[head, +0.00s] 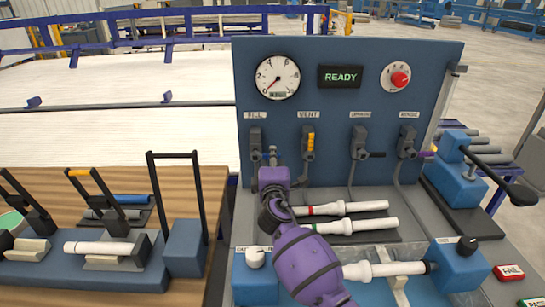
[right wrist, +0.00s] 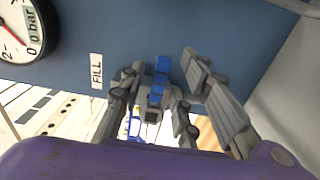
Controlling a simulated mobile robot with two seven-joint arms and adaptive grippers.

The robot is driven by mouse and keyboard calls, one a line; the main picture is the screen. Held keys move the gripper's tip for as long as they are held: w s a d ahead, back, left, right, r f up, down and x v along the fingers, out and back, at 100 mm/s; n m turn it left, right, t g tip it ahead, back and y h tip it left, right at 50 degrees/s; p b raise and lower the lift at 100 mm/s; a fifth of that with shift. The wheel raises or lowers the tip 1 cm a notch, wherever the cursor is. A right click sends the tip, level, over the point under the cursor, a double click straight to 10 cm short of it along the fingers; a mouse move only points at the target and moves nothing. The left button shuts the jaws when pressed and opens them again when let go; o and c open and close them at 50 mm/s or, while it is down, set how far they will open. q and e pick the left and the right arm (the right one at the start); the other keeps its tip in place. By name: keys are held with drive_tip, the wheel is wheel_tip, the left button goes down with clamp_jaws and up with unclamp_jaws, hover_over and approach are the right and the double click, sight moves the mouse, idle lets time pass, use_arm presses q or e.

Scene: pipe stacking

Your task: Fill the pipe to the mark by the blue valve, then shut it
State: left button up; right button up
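The FILL valve (head: 255,137) is on the blue panel at the left of the valve row, partly hidden by my right gripper in the head view. Its blue handle (right wrist: 161,70) shows in the right wrist view. My right gripper (right wrist: 160,78) is open, with one finger on each side of the blue handle; contact is unclear. It also shows in the head view (head: 272,168). A white pipe (head: 382,269) lies in the bench fixture, its left part hidden by my purple arm. The pressure gauge (head: 278,77) has its needle pointing lower left. My left gripper is not in view.
The display (head: 340,77) reads READY. A VENT valve with an orange handle (head: 311,142) is close to the right of my gripper. Two white pipes (head: 345,207) lie behind the fixture. A wooden table (head: 210,190) with blue fixtures stands at left.

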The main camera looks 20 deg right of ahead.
drive_tip(key=shift+x, duration=0.8)
clamp_jaws()
